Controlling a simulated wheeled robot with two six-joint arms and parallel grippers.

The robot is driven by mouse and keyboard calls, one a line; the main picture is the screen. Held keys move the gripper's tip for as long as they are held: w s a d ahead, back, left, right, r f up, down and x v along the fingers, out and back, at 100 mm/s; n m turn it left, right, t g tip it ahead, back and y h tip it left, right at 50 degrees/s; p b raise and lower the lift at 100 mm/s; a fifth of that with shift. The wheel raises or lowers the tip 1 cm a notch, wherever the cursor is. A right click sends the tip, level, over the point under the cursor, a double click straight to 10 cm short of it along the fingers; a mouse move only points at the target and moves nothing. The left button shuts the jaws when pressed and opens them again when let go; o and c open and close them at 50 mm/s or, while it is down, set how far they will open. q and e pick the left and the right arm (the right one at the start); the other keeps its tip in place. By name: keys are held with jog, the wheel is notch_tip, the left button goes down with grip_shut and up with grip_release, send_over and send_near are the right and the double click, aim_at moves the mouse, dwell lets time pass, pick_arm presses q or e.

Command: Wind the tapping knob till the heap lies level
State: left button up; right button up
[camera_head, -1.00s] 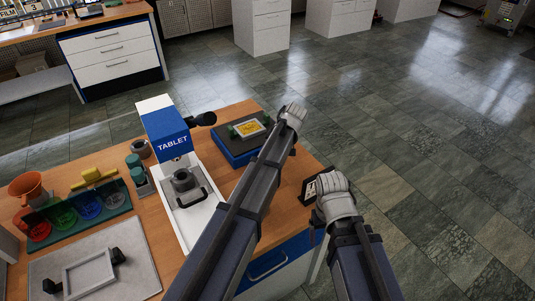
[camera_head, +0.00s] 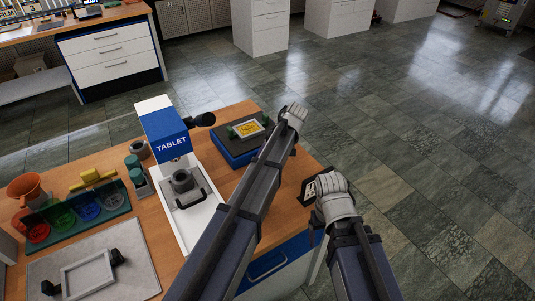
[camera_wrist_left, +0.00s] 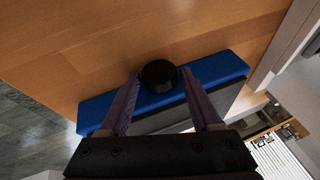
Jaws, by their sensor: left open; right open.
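The tapping unit (camera_head: 232,155) is a blue block with a dark top at the table's right side. On it a pale tray (camera_head: 238,131) between green clamps holds a yellow heap (camera_head: 249,128); its levelness is too small to judge. The black round knob (camera_wrist_left: 159,77) sticks out of the unit's blue side in the left wrist view. My left gripper (camera_wrist_left: 160,86) is open with its fingers on either side of the knob; I cannot tell if they touch it. In the head view my arm hides the knob. My right gripper (camera_head: 331,186) is at the table's right edge, fingertips hidden.
A blue and white tablet press (camera_head: 163,135) stands left of the unit. Further left are a rack of coloured dishes (camera_head: 120,215), an orange funnel (camera_head: 25,187) and a grey plate with a frame (camera_head: 135,270). A dark card (camera_head: 309,189) lies by my right gripper.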

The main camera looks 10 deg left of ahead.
pick_arm(q)
jog(key=p+v, duration=0.7)
jog(key=shift+d+r, duration=0.15)
jog(key=shift+r, duration=0.25)
jog(key=shift+o, duration=0.3)
jog(key=shift+o, duration=0.8)
jog(key=shift+a, duration=0.35)
jog(key=shift+o, duration=0.4)
jog(key=a+h+p, duration=0.1)
jog(key=a+n+h+p, duration=0.1)
jog(key=shift+a+r+g+h, duration=0.1)
jog(key=shift+r+g+h, duration=0.1)
jog(key=shift+g+h, duration=0.2)
jog(key=shift+w+a+r+n+h+p, duration=0.1)
jog(key=shift+a+n+h+p, duration=0.2)
jog(key=shift+h, duration=0.25)
jog(key=shift+w+a+r+n+h+p, duration=0.1)
jog(key=shift+a+r+n+h+p, duration=0.1)
jog(key=shift+n+h, duration=0.3)
notch_tip(320, 180, down, 8)
jog(key=b, duration=0.8)
jog(key=shift+d, duration=0.1)
